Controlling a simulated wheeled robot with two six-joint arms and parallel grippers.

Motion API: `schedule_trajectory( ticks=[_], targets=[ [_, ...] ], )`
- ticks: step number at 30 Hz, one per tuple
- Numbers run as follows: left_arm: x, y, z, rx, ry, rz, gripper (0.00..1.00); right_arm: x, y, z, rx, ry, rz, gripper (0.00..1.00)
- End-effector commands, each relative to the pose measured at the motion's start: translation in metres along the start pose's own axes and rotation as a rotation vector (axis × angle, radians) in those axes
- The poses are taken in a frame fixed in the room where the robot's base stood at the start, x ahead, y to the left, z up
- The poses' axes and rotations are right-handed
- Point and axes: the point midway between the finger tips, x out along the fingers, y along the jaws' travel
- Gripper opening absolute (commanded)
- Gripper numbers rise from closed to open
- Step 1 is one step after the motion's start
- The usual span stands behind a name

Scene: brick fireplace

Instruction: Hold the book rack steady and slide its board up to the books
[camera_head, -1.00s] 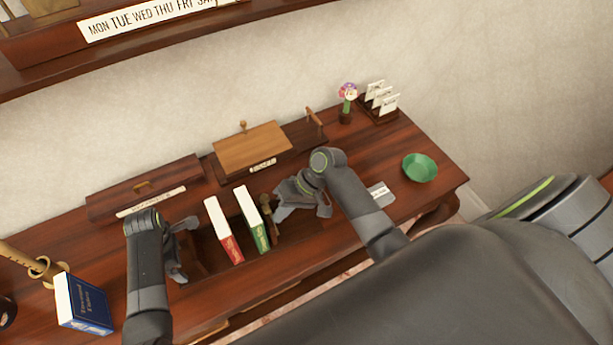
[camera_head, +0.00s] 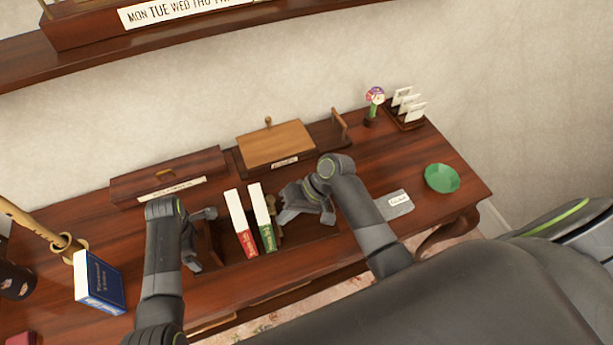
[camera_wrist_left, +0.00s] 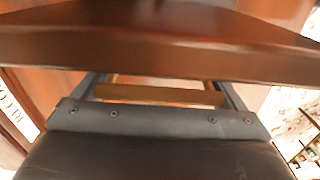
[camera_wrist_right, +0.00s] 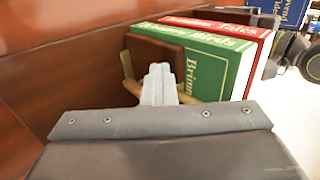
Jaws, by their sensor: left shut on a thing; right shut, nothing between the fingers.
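In the head view a red book (camera_head: 246,240) and a green book (camera_head: 267,236) stand side by side in the dark wooden book rack (camera_head: 310,232). Its small sliding board (camera_head: 274,212) is at the right side of the green book; in the right wrist view the board (camera_wrist_right: 153,55) stands close against that book, but contact is unclear. My left gripper (camera_head: 203,240) is shut on the rack's left end, which crosses the left wrist view (camera_wrist_left: 160,45). My right gripper (camera_wrist_right: 158,80) is shut and empty, its fingertips at the board's outer side.
A blue book (camera_head: 100,282) stands at the left. Behind the rack are a long wooden box (camera_head: 170,172) and a box with a tan lid (camera_head: 278,145). A grey card (camera_head: 394,205) and green bowl (camera_head: 441,178) lie to the right, with bare desk between.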

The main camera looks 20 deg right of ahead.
Motion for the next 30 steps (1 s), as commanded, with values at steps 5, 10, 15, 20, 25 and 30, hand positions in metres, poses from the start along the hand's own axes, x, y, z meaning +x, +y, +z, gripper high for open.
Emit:
schedule_trajectory(
  ticks=[5, 10, 15, 20, 25, 30],
  targets=[
    [0.0, 0.0, 0.003, 0.002, -0.007, 0.0, 0.56, 0.001, -0.002, 0.0, -0.001, -0.001, -0.006, 0.0],
    [0.0, 0.0, 0.003, 0.002, -0.007, 0.0, 0.56, 0.002, -0.003, 0.0, -0.001, -0.001, -0.006, 0.0],
    [0.0, 0.0, 0.003, 0.002, -0.006, 0.0, 0.56, 0.005, -0.007, 0.0, -0.001, -0.001, -0.006, 0.0],
    [0.0, 0.0, 0.003, 0.002, -0.006, 0.0, 0.56, 0.01, -0.013, 0.001, 0.0, -0.002, -0.007, 0.0],
    [0.0, 0.0, 0.003, 0.002, -0.006, 0.0, 0.56, 0.014, -0.018, 0.001, 0.0, -0.002, -0.006, 0.0],
    [0.0, 0.0, 0.003, 0.002, -0.006, 0.0, 0.56, 0.019, -0.023, 0.001, 0.0, -0.003, -0.007, 0.0]
  ],
)
